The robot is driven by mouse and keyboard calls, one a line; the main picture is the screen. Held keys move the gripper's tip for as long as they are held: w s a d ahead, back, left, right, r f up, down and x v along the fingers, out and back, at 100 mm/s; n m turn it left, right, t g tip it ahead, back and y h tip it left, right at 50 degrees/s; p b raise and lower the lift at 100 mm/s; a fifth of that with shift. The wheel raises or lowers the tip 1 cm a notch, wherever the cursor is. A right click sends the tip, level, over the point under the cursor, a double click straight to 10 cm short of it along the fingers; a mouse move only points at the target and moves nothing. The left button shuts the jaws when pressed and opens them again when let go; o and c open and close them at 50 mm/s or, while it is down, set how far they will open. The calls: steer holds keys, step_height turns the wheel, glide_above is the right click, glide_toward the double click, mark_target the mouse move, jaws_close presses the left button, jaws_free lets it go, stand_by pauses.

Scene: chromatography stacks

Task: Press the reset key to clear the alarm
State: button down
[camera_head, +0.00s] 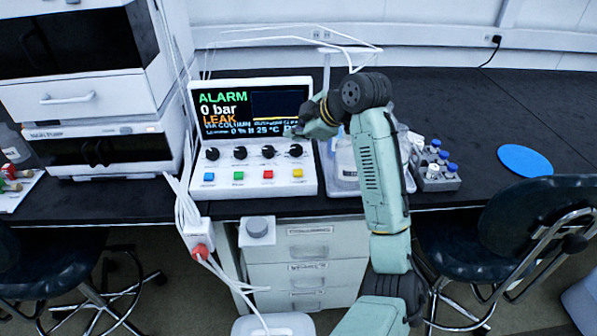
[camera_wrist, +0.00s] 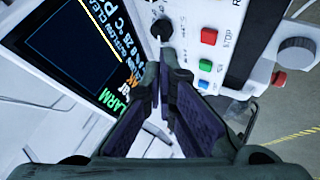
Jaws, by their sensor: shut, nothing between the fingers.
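The control unit (camera_head: 256,182) stands on the black bench, its screen (camera_head: 250,106) showing ALARM, 0 bar and LEAK. A row of black knobs lies below the screen. Below them are a blue key (camera_head: 209,177), green key (camera_head: 238,176), red key (camera_head: 268,175) and yellow key (camera_head: 298,173). In the wrist view the red key (camera_wrist: 208,37) is marked STOP, and the green key (camera_wrist: 205,65) sits beside it. A label starting with R is cut off at the top edge; no full reset label is readable. My gripper (camera_head: 292,131) is shut and empty, in front of the screen's lower right; it also shows in the wrist view (camera_wrist: 165,75).
The pump unit (camera_head: 95,148) stands left of the control unit. A clear tray lies right, behind my arm, with a rack of blue-capped vials (camera_head: 436,172) and a blue disc (camera_head: 525,160) beyond. White cables hang at the panel's left. Chairs stand at both front sides.

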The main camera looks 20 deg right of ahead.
mark_target(296, 173)
steer(key=shift+f+b, duration=2.9)
steer(key=shift+f, duration=1.45)
steer(key=shift+f+b, duration=0.3)
steer(key=shift+f, duration=0.1)
steer(key=shift+f+b, duration=0.4)
steer(key=shift+f, duration=0.1)
steer(key=shift+r, duration=0.1)
steer(key=shift+r+p, duration=0.65)
steer(key=shift+r, duration=0.15)
steer(key=shift+r+p, duration=1.8)
steer(key=shift+r, duration=0.8)
